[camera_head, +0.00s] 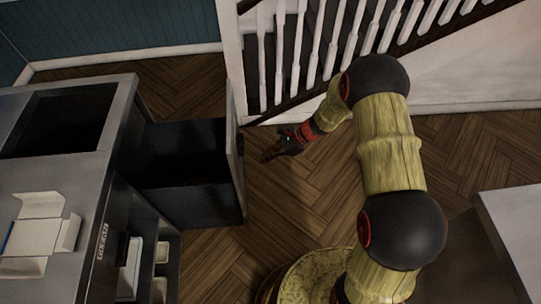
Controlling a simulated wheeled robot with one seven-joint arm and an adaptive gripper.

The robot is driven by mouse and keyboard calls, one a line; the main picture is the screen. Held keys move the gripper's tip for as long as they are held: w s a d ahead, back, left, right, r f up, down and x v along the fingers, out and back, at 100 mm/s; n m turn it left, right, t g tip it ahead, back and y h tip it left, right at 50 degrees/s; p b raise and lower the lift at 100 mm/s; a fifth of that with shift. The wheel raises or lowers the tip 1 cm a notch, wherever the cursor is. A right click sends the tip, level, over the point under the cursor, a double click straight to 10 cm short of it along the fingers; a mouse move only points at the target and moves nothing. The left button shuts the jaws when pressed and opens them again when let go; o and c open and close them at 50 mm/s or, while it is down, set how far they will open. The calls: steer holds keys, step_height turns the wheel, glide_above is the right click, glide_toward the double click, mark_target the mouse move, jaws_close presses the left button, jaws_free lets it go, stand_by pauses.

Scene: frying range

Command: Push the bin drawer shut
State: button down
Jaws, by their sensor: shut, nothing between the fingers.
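The bin drawer (236,160) stands pulled out to the right from the steel counter unit on the left. Its upright front panel faces right, and a dark open interior (185,152) shows between the panel and the unit. My gripper (267,157) is to the right of the drawer front, pointing left toward it. A small gap seems to separate the fingertips from the panel. The fingers look closed together with nothing between them. The handle side of the drawer front is mostly hidden from this angle.
The steel counter (60,185) has a dark square opening (58,122) and an open white box (42,228). Shelves with containers (133,262) sit below. A white stair railing (300,50) stands behind my gripper. A pale surface (510,235) is at lower right. Wood floor lies between.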

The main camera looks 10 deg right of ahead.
steer(key=a+f+b, duration=0.2)
steer(key=a+f, duration=0.1)
steer(key=a, duration=0.4)
steer(key=shift+w, duration=0.1)
steer(key=w+a, duration=0.1)
steer(key=a, duration=3.6)
steer(key=shift+w+a, duration=0.15)
steer(key=shift+a, duration=0.25)
steer(key=shift+r, duration=0.15)
